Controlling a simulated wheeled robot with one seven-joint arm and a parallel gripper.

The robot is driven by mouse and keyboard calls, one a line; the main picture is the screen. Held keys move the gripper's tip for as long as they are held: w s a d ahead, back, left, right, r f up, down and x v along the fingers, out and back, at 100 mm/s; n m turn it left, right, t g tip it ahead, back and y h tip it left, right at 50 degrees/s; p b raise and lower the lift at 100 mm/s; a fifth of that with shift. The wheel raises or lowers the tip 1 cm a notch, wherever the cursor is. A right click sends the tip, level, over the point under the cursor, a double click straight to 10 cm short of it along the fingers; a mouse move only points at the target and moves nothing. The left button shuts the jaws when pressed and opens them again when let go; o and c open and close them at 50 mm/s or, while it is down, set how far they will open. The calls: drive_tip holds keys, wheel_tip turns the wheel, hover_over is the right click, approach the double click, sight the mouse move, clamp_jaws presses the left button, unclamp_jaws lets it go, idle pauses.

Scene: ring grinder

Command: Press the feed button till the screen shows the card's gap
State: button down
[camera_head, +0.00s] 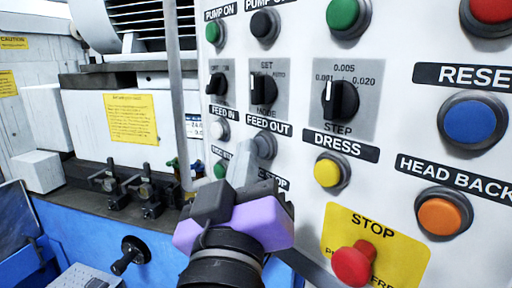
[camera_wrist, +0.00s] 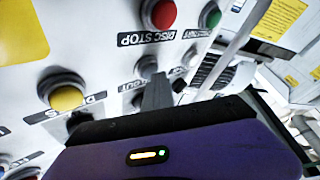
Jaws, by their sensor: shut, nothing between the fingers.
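The panel has a pale FEED IN button (camera_head: 220,129) and, to its right, a grey FEED OUT button (camera_head: 265,144). My gripper (camera_head: 246,160), purple and dark grey, is shut and empty, its fingertips just in front of and below the FEED OUT button. In the wrist view, which is upside down, the shut fingers (camera_wrist: 157,93) reach up to a grey button (camera_wrist: 147,67); whether they touch it I cannot tell. A small white-and-blue plate (camera_head: 194,127) shows left of the panel, too small to read. No screen with a readable value shows. A yellow sheet (camera_head: 131,118) has unreadable text.
Near my gripper are the yellow DRESS button (camera_head: 327,172), a red STOP knob (camera_head: 353,264) and a green button (camera_head: 221,169). A STEP dial (camera_head: 340,100) sits above DRESS. The red DISC STOP button (camera_wrist: 160,13) is close in the wrist view. Grinder fittings (camera_head: 145,185) stand at left.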

drive_tip(key=shift+s+a, duration=0.5)
drive_tip(key=shift+a, duration=0.1)
drive_tip(key=shift+s+a, duration=0.8)
drive_tip(key=shift+a, duration=0.25)
drive_tip(key=shift+s+a, duration=0.75)
drive_tip(key=shift+a, duration=0.25)
